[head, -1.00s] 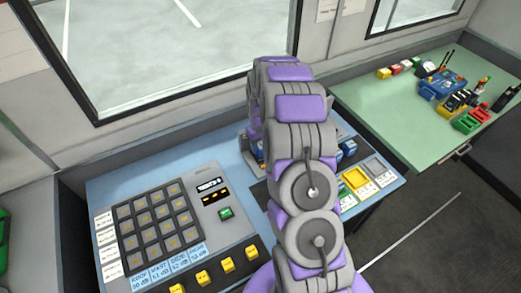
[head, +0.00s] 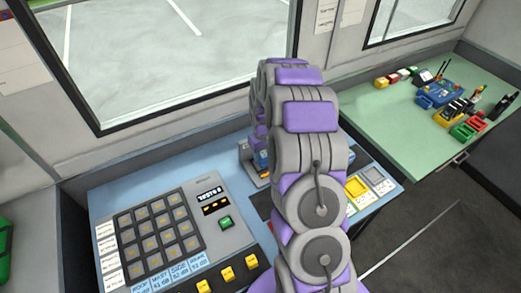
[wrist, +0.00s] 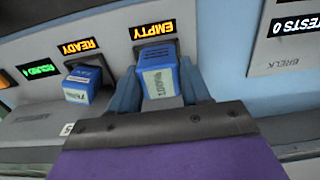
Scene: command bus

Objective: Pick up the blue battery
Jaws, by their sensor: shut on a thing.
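A blue battery (wrist: 158,78) with a pale label sits between the two fingers of my gripper (wrist: 160,88) in the wrist view. My gripper is shut on it. The battery is at a slot under the orange EMPTY sign (wrist: 153,30); I cannot tell whether it is clear of the slot. A second blue battery (wrist: 83,84) stands to the left under the READY sign (wrist: 78,47), apart from my fingers. In the head view my arm hides the gripper and the held battery.
A keypad console (head: 160,232) with yellow buttons lies on the blue desk (head: 110,190). A yellow-framed tray (head: 356,187) is right of my arm. A green table (head: 390,125) with several small devices stands at the right. Windows line the wall behind.

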